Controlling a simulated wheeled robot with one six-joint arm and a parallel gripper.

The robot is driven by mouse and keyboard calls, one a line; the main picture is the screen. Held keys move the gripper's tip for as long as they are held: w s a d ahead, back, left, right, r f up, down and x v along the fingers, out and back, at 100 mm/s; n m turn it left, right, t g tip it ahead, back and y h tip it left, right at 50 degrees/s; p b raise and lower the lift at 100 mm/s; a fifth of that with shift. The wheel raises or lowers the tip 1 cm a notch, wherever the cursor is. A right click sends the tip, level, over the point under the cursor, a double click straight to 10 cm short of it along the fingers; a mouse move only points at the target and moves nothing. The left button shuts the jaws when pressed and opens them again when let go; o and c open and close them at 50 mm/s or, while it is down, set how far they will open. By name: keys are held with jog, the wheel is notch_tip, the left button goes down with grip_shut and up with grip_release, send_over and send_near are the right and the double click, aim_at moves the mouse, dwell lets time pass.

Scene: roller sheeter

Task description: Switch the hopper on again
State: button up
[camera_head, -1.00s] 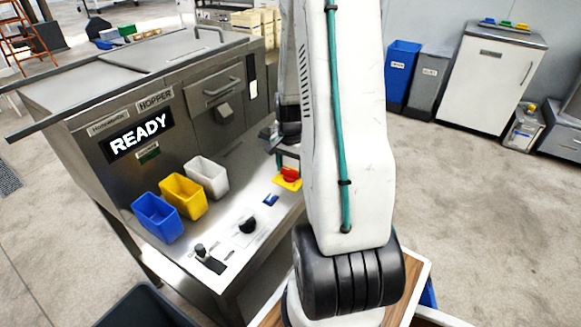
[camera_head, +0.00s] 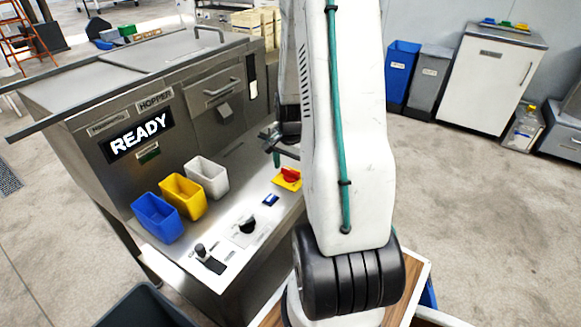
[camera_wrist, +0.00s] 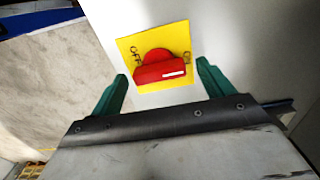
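The hopper (camera_head: 60,90) is a steel machine with a lit display reading READY (camera_head: 140,136). A red rotary switch (camera_head: 291,175) on a yellow plate (camera_head: 280,182) sits on its front ledge. In the wrist view the red switch (camera_wrist: 160,70) lies nearly level across the yellow plate (camera_wrist: 128,46). OFF is printed at left and ON at right, and the white mark on its handle is at the right end, below ON. My gripper (camera_wrist: 162,72) is open, its green fingers either side of the switch with gaps. In the head view my gripper (camera_head: 274,152) is above the switch, apart from it.
Blue (camera_head: 157,219), yellow (camera_head: 184,197) and white (camera_head: 207,178) bins stand on the ledge. A black knob (camera_head: 247,226), a blue button (camera_head: 270,200) and a small lever switch (camera_head: 201,249) are nearer the front. A drawer handle (camera_head: 221,87) projects behind.

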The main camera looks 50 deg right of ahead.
aim_at(291, 171)
notch_tip(291, 171, up, 8)
jog(key=shift+f, duration=0.1)
dwell(0.4)
dwell(0.9)
jog(key=shift+s+a+n, duration=0.25)
jog(key=shift+n, duration=0.15)
jog(key=s+a+r+n, duration=0.4)
jog(key=a+r+n, duration=0.1)
jog(key=a, duration=0.5)
jog(key=s+a+r+n+t, duration=0.1)
jog(key=s+a+r+n, duration=0.3)
jog(key=a, duration=0.6)
jog(key=s+a+r+n, duration=0.4)
jog(key=a+r+n, duration=0.3)
jog(key=a+r, duration=0.3)
jog(key=shift+s, duration=0.3)
jog(key=shift+r, duration=0.1)
